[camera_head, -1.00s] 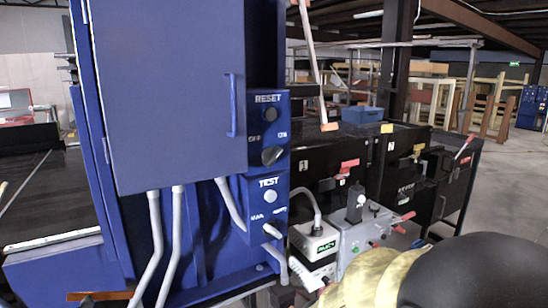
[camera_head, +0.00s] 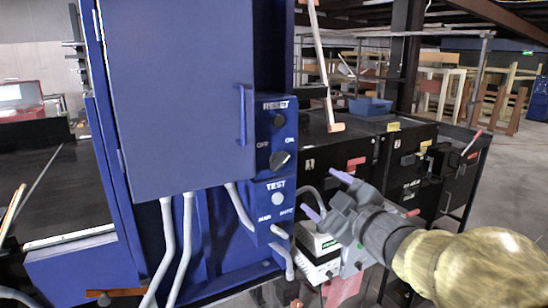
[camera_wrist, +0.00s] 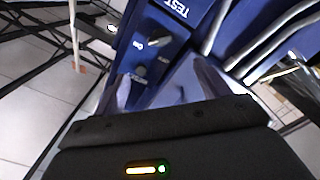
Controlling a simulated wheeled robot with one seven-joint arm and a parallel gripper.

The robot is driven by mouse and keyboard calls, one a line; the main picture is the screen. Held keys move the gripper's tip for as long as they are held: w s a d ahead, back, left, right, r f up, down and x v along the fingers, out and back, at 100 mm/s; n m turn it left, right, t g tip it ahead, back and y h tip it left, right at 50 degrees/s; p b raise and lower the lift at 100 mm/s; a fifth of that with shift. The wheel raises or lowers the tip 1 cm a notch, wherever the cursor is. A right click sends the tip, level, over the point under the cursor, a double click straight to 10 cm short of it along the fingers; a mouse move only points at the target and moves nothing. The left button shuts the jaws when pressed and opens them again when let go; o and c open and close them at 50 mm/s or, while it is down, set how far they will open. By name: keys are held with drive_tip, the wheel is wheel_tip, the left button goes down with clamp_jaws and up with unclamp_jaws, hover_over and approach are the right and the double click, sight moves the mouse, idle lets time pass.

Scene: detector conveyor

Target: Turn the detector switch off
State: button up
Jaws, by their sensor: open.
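The detector switch is a dark rotary knob (camera_head: 279,160) on the blue control panel (camera_head: 262,135), below the RESET button (camera_head: 279,120) and the OFF and ON labels. Its handle tilts toward the upper right, the ON side. My gripper (camera_head: 326,195) is to the right of the panel and a little lower than the knob, apart from it, with its purple fingers spread and empty. In the wrist view, the panel appears upside down and the knob (camera_wrist: 155,42) lies ahead of my gripper (camera_wrist: 162,75), between the directions of its two fingers.
A TEST button (camera_head: 277,198) sits on the panel below the knob. Grey conduits (camera_head: 188,235) run down from the blue cabinet (camera_head: 175,100).

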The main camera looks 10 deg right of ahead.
sight(281, 163)
drive_tip(key=shift+a+r+n, duration=0.1)
drive_tip(key=shift+r+n, duration=0.2)
drive_tip(key=p+x, duration=0.4)
drive_tip(key=x, duration=1.3)
drive_tip(key=shift+w+a+r+p, duration=0.15)
drive_tip(key=shift+p, duration=0.25)
drive_tip(key=c, duration=1)
